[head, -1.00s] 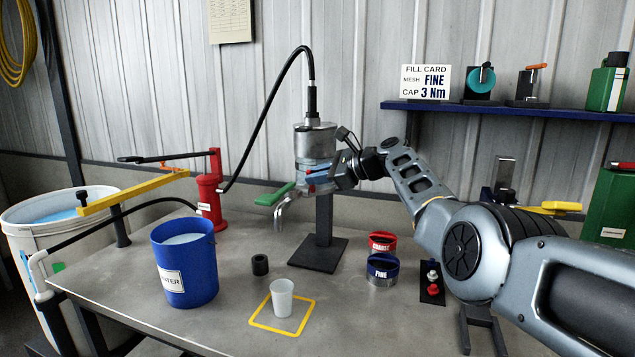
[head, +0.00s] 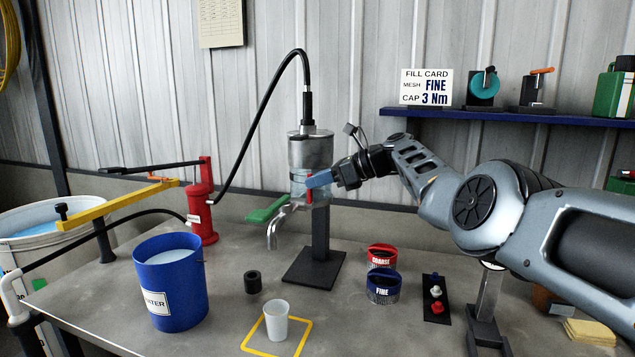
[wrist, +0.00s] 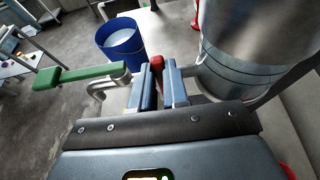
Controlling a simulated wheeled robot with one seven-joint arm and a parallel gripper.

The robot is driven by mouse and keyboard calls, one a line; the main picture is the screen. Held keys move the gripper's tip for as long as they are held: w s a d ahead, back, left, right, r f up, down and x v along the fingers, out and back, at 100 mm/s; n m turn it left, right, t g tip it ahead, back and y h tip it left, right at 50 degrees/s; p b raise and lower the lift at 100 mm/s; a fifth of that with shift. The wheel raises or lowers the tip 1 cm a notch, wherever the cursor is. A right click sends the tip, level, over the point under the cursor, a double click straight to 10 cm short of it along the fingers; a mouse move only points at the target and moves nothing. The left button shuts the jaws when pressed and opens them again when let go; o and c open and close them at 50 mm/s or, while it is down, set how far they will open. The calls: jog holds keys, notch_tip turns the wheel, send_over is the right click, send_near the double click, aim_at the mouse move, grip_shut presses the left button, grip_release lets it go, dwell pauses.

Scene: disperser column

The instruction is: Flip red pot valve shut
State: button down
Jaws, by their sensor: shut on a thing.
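The metal pot (head: 311,152) stands on a black post above the bench, with a clear section below its steel top. The red valve lever (head: 309,196) is at the pot's lower side, mostly covered by my gripper. My gripper (head: 318,180) reaches in from the right. In the wrist view its blue fingers (wrist: 159,88) are shut around the red lever (wrist: 157,62), whose red end shows between them. The pot (wrist: 250,60) is just right of the fingers there. A bent metal spout (head: 274,228) with a green handle (head: 267,210) sits left of the lever.
A blue water bucket (head: 170,285), a black ring (head: 253,282) and a white cup (head: 276,320) are on the bench. Mesh cups marked COARSE (head: 382,255) and FINE (head: 383,287) stand right of the post. A red hand pump (head: 201,210) is at left.

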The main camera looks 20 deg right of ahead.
jog(key=shift+f, duration=0.2)
jog(key=c, duration=1.1)
grip_release()
jog(key=shift+r, duration=0.1)
jog(key=shift+d+r, duration=0.1)
jog(key=shift+d, duration=0.05)
jog(key=shift+v, duration=3.75)
jog(key=shift+s, duration=0.1)
